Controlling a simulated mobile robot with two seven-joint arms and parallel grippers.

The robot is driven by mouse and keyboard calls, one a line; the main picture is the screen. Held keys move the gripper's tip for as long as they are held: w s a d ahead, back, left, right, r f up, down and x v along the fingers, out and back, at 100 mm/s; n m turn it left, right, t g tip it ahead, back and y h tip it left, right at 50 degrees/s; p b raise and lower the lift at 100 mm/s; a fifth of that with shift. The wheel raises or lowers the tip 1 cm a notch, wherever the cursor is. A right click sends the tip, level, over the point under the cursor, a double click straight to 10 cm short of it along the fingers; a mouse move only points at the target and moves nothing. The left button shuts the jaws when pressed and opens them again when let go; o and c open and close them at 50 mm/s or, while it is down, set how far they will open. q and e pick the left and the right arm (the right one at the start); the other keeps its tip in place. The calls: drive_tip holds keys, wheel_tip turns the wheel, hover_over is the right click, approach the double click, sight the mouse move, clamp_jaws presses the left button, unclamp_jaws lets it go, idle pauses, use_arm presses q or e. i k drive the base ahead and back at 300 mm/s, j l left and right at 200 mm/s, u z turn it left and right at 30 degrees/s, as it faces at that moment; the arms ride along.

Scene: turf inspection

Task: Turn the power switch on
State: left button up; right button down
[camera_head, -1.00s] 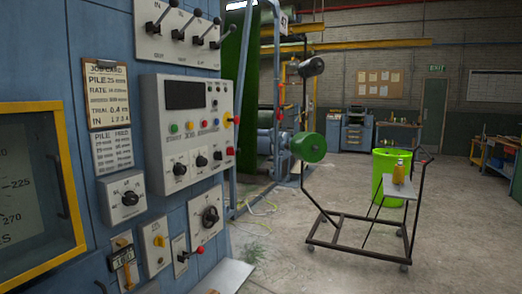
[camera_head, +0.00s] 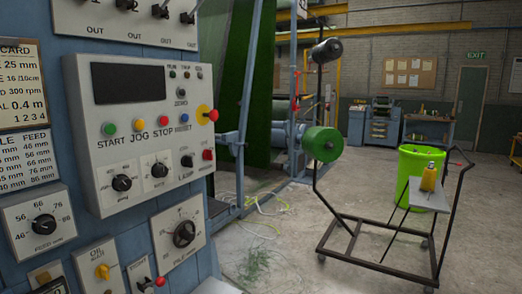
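The grey control panel (camera_head: 148,125) is on the left of the head view, fixed to a blue machine front. It carries a dark blank display (camera_head: 129,84), a row of coloured buttons with START, JOG and STOP labels, and a red button on a yellow disc (camera_head: 207,114). Below are black knobs (camera_head: 121,183) and a small red switch (camera_head: 208,155); its label is too small to read. A large black rotary switch (camera_head: 184,233) sits on a separate plate under the panel. I cannot tell which control is the power switch. Neither of my grippers is in view.
A black wheeled cart (camera_head: 385,245) holding a yellow bottle (camera_head: 428,178) stands at right, by a green bin (camera_head: 421,160). A green roll (camera_head: 322,144) is beyond the panel. Loose green strands (camera_head: 256,265) lie on the floor. Open concrete floor separates machine and cart.

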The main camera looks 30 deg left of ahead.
sight(207, 154)
drive_tip(key=i+l+u, duration=0.1)
drive_tip(key=i, duration=0.55)
drive_tip(key=i+l, duration=0.15)
drive_tip(key=i, duration=0.5)
drive_tip(key=i+u, duration=0.25)
drive_tip(key=u, duration=0.15)
drive_tip(key=i+l+u, duration=0.25)
drive_tip(key=u, duration=0.2)
drive_tip(key=i+l+u, duration=0.2)
drive_tip(key=u, duration=0.2)
drive_tip(key=i+l+u, duration=0.2)
drive_tip(key=l+u, duration=0.2)
drive_tip(key=i+l+u, duration=0.15)
drive_tip(key=l+u, duration=0.15)
drive_tip(key=u, duration=0.15)
drive_tip(key=i+l+u, duration=0.1)
drive_tip(key=l+u, duration=0.6)
drive_tip(key=l, duration=0.2)
